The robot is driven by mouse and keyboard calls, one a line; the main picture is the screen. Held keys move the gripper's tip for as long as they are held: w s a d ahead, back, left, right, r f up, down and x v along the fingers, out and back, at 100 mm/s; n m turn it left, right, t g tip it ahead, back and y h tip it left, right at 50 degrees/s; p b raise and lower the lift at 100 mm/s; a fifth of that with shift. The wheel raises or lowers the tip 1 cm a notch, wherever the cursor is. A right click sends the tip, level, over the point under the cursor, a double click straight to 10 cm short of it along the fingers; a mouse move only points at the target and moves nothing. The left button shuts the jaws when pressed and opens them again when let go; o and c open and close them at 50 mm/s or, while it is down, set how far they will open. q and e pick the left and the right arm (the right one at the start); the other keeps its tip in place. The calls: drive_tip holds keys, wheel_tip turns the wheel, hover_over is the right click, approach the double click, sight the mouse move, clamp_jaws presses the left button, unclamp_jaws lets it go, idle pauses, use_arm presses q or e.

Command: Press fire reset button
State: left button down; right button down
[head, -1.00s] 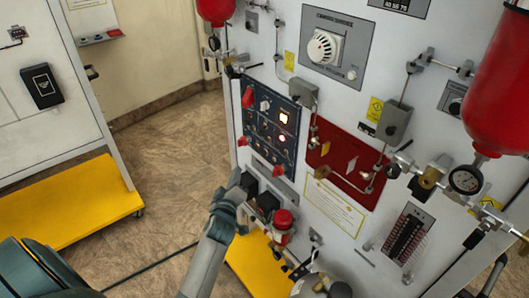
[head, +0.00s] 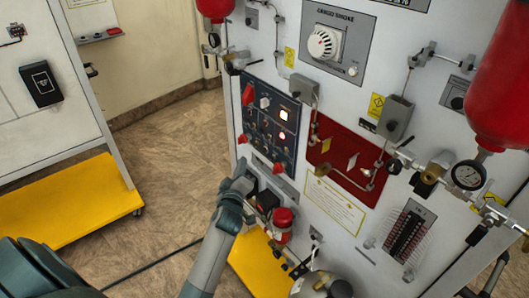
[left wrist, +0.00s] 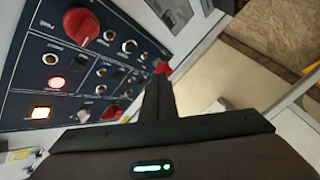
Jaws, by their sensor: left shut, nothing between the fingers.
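The dark blue control panel (head: 257,133) is on the front of the white cabinet. It has red knobs, small switches and two lit buttons. In the head view the upper lit button (head: 284,114) glows amber-white and the lower lit button (head: 282,135) glows reddish. In the left wrist view they show as an amber button (left wrist: 41,112) and a red-white button (left wrist: 56,83). I cannot read which one is fire reset. My left gripper (head: 246,178) is shut and empty, near the panel's lower left edge; its fingers (left wrist: 158,88) point along the panel. My right gripper is out of view.
Floor (head: 175,150) is free left of the cabinet.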

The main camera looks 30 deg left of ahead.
use_arm(q)
drive_tip(key=w+d+b, duration=0.2)
drive_tip(key=w, duration=0.3)
drive_tip(key=shift+w+d, duration=0.15)
drive_tip(key=shift+w, duration=0.15)
drive_tip(key=shift+w+d+b, duration=0.3)
drive_tip(key=shift+w+b, duration=0.15)
drive_tip(key=shift+w, duration=0.3)
idle(2.7)
drive_tip(key=shift+s, duration=0.1)
idle(0.3)
drive_tip(key=shift+s+a+p, duration=0.25)
drive_tip(key=shift+s+p, duration=0.1)
drive_tip(key=shift+s, duration=0.3)
drive_tip(key=shift+s+a+p, duration=0.35)
drive_tip(key=shift+s+p, duration=0.05)
drive_tip(key=shift+s, duration=0.35)
drive_tip(key=shift+s+a+p, duration=0.3)
drive_tip(key=shift+s+p, duration=0.05)
drive_tip(key=shift+s, duration=0.45)
drive_tip(key=shift+s+a+p, duration=0.35)
drive_tip(key=shift+s+p, duration=0.05)
drive_tip(key=shift+s, duration=0.35)
